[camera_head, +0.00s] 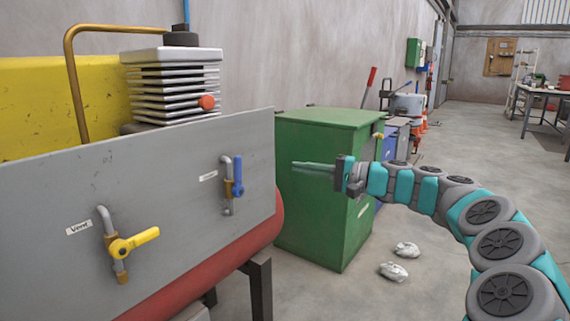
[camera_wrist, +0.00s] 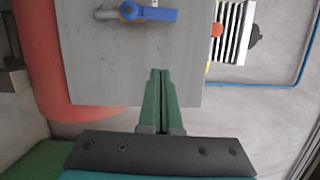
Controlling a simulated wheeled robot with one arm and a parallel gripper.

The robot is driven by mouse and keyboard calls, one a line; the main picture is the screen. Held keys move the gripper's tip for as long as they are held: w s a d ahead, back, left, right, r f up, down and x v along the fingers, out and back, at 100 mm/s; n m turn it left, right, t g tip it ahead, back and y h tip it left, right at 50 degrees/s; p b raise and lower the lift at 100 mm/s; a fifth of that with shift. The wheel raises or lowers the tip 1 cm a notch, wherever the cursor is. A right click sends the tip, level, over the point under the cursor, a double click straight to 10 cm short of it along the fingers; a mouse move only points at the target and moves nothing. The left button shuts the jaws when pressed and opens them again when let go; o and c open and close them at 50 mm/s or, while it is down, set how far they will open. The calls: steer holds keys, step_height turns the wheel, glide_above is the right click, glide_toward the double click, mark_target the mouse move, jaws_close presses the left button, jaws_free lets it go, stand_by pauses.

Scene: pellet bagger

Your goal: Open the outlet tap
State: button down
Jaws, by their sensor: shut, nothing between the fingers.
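A tap with a blue handle (camera_head: 238,175) is on the right part of a grey panel (camera_head: 160,170). The handle lies upright, along its short pipe; the small label beside it is too small to read. The blue handle also shows at the top of the wrist view (camera_wrist: 150,14). A second tap with a yellow handle (camera_head: 134,243), labelled "Vent", is at the panel's lower left, its handle across its pipe. My gripper (camera_head: 294,166) is shut and empty, right of the panel and pointing left towards it, apart from the blue handle. Its green fingers show in the wrist view (camera_wrist: 160,72).
A green cabinet (camera_head: 325,185) stands behind my gripper. A red tank (camera_head: 262,222) is below and behind the panel. A finned unit with an orange knob (camera_head: 206,102) stands above. Two pale crumpled things (camera_head: 394,271) lie on the floor. Open floor extends right.

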mark_target(238, 176)
steer(key=a, duration=1.2)
steer(key=shift+w+p, duration=0.35)
steer(key=shift+s+a+r+n+b, duration=0.2)
steer(key=shift+s+a+n+b, duration=0.25)
steer(key=shift+b, duration=0.4)
